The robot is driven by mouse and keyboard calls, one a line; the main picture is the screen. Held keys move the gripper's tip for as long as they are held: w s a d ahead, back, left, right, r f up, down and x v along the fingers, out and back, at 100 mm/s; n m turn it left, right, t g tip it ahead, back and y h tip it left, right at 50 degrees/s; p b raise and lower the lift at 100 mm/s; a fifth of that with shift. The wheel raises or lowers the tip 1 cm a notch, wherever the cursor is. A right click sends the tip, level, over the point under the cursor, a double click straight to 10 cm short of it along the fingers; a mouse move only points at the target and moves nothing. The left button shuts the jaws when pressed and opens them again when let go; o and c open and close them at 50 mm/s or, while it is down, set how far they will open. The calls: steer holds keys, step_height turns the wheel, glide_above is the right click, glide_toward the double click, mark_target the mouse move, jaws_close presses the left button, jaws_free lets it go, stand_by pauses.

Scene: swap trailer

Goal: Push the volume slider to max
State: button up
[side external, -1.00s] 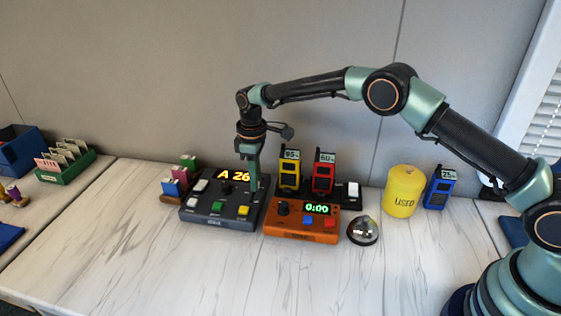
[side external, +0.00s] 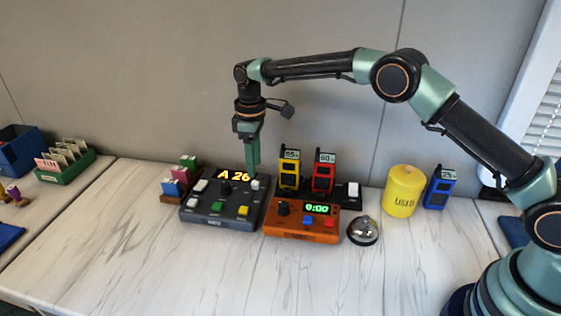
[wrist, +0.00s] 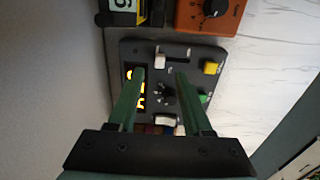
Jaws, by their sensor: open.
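A dark grey control panel (side external: 222,212) sits on the table, with a lit display reading "A 26" (side external: 234,176). Its slider has a pale cap (side external: 255,184) at the end of its slot nearer the wall. In the wrist view the cap (wrist: 160,61) is at the left end of the dark slot (wrist: 179,59). My gripper (side external: 254,175) points down just above the cap and looks clear of it. In the wrist view my gripper (wrist: 158,72) is open, with its two green fingers apart and nothing between them. The slider's scale marks are too small to read.
An orange timer box (side external: 300,228) stands close on the panel's right. Yellow (side external: 289,170) and red (side external: 323,172) handsets stand behind it. A bell (side external: 362,230) and yellow canister (side external: 403,191) are further right. Small coloured blocks (side external: 176,183) sit left. The front table is clear.

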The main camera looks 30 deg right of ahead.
step_height(320, 180, up, 7)
stand_by(0.3)
step_height(320, 180, up, 8)
steer(key=m+t, duration=0.1)
steer(key=m, duration=0.1)
glide_above(257, 182)
steer(key=s+d, duration=0.3)
steer(key=d, duration=0.1)
steer(key=s+d+r+m+t, duration=0.2)
steer(key=s+d+r, duration=0.3)
steer(key=s, duration=0.2)
steer(key=s+d+f+m+t, duration=0.1)
steer(key=s+d+f+m, duration=0.1)
steer(key=s, duration=0.6)
steer(key=s+d+f+m+t, duration=0.1)
steer(key=s+d+f+m, duration=0.1)
steer(key=s, duration=0.6)
steer(key=shift+s+d+f+m+t, duration=0.3)
steer(key=shift+d+m, duration=0.2)
steer(key=shift+d, duration=0.15)
